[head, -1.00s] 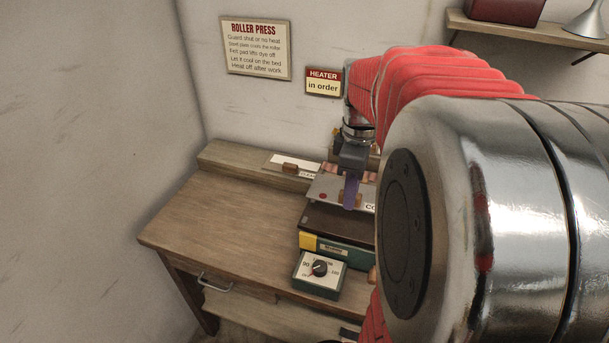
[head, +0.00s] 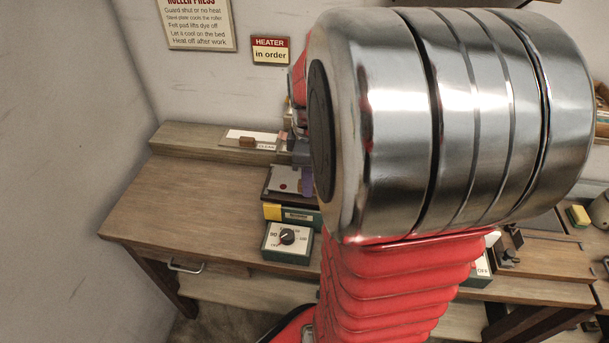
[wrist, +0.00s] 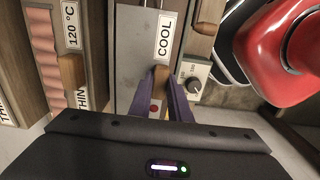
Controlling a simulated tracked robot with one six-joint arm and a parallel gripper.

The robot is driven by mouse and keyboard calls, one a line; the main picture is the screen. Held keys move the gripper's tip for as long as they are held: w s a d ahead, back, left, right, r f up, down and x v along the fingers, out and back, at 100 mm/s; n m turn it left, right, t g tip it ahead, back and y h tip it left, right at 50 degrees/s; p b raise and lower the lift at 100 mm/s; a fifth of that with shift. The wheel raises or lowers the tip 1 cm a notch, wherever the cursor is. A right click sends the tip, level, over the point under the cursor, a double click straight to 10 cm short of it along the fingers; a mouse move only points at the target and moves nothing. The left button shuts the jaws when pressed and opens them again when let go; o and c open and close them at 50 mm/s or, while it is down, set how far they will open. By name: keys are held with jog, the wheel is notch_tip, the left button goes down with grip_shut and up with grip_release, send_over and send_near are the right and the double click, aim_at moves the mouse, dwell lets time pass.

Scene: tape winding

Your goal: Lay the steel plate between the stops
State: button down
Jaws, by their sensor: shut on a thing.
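The steel plate is a grey sheet with a red dot, a wooden grip and a COOL label. It shows in the wrist view (wrist: 140,45) and partly in the head view (head: 283,177), where it is over the green and yellow press (head: 292,213). My gripper (wrist: 168,88) has its purple fingers shut on the plate's wooden grip (wrist: 160,77). In the head view my arm hides most of the gripper; one purple finger shows. I cannot make out the stops, nor whether the plate touches the bed.
A dial box (head: 288,242) stands in front of the press. A wooden-gripped plate (head: 252,139) lies on the back ledge. The bench top (head: 190,190) left of the press is clear. In the wrist view, a pink ribbed part (wrist: 43,45) and a 120 °C label (wrist: 71,27) are left of the plate.

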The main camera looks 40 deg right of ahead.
jog(key=shift+f, duration=0.3)
jog(key=c, duration=1.6)
grip_release()
jog(key=shift+c, duration=0.2)
notch_tip(320, 180, up, 12)
jog(key=shift+r, duration=0.25)
jog(key=shift+a, duration=0.1)
jog(key=s+a+f+m+t, duration=0.1)
jog(key=s+a+m+t, duration=0.1)
jog(key=a, duration=0.9)
jog(key=s+a+m+t, duration=0.2)
jog(key=a+m, duration=0.3)
jog(key=a, duration=0.6)
jog(key=shift+a+f+m+t, duration=0.3)
jog(key=shift+f+t, duration=0.1)
jog(key=shift+t, duration=0.4)
